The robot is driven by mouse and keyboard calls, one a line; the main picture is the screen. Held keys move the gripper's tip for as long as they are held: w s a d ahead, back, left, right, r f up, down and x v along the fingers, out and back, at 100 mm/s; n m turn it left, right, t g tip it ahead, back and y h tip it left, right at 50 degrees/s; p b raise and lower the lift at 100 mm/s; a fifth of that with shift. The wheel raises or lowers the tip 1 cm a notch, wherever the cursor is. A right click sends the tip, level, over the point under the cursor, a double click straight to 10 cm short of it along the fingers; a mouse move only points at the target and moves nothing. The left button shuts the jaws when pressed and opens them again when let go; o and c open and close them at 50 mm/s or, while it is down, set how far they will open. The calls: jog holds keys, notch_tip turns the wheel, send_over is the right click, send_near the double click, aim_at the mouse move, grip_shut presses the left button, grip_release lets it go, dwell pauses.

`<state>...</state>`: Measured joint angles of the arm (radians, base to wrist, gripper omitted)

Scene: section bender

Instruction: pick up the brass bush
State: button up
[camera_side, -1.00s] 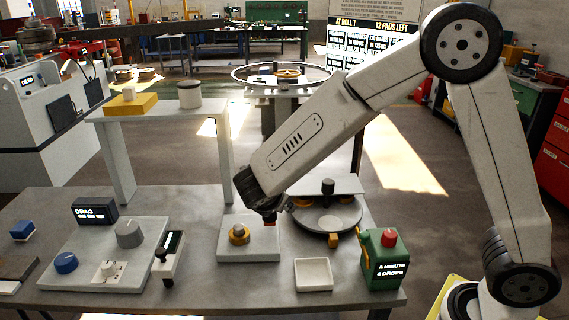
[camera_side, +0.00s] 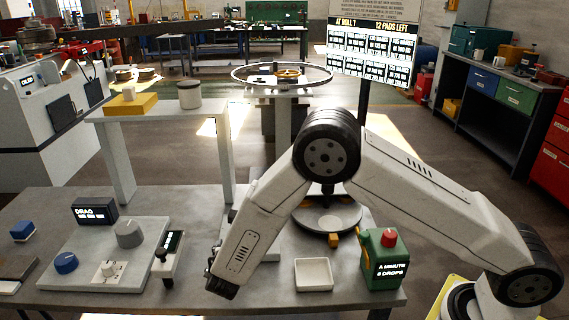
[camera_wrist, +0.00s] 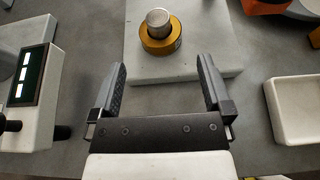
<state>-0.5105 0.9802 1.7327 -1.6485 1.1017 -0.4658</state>
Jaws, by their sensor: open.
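The brass bush (camera_wrist: 162,45) is a gold ring around a short grey post (camera_wrist: 158,20) on a pale square plate (camera_wrist: 205,58). It shows near the top of the wrist view, beyond my fingertips. My gripper (camera_wrist: 161,68) is open and empty, its two dark fingers spread apart on either side of the bush's line, with the bush ahead of them and not between them. In the side view my gripper (camera_side: 217,284) is low over the bench front, and my arm hides the bush and most of the plate.
An empty white tray (camera_side: 313,275) stands right of my gripper, with a green oil can (camera_side: 384,260) beyond it. A handled block with a display (camera_side: 167,255) is close on the left.

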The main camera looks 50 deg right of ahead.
jog(key=shift+f, duration=0.65)
jog(key=shift+x, duration=1.3)
jog(key=shift+w, duration=0.1)
jog(key=shift+x, duration=2.55)
jog(key=shift+r, duration=0.1)
jog(key=c, duration=1.3)
jog(key=shift+c, duration=0.2)
jog(key=shift+r, duration=0.1)
